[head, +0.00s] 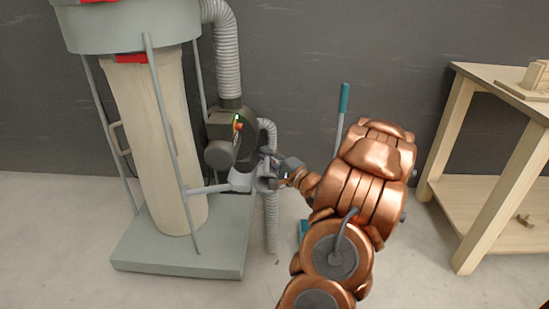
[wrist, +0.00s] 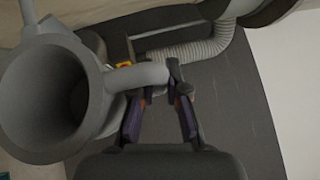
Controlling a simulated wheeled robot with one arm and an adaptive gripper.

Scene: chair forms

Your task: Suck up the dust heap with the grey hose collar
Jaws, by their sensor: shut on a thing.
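The grey hose collar (wrist: 25,100) fills the left of the wrist view, its wide round mouth facing the camera. A short grey bar runs right from it to between my fingers. My gripper (wrist: 160,92) is shut on this bar. In the head view my gripper (head: 270,174) is beside the dust collector, with the collar (head: 241,181) just left of it. A ribbed grey hose (head: 271,225) hangs behind my gripper, and it also shows in the wrist view (wrist: 200,50). I cannot make out a dust heap in either view.
The dust collector stands on a grey base (head: 185,255) at left, with a pale bag (head: 160,140) and a dark motor (head: 222,145). A teal-handled tool (head: 342,105) leans behind my arm. A wooden bench (head: 490,75) with a low shelf stands at right. Floor between is open.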

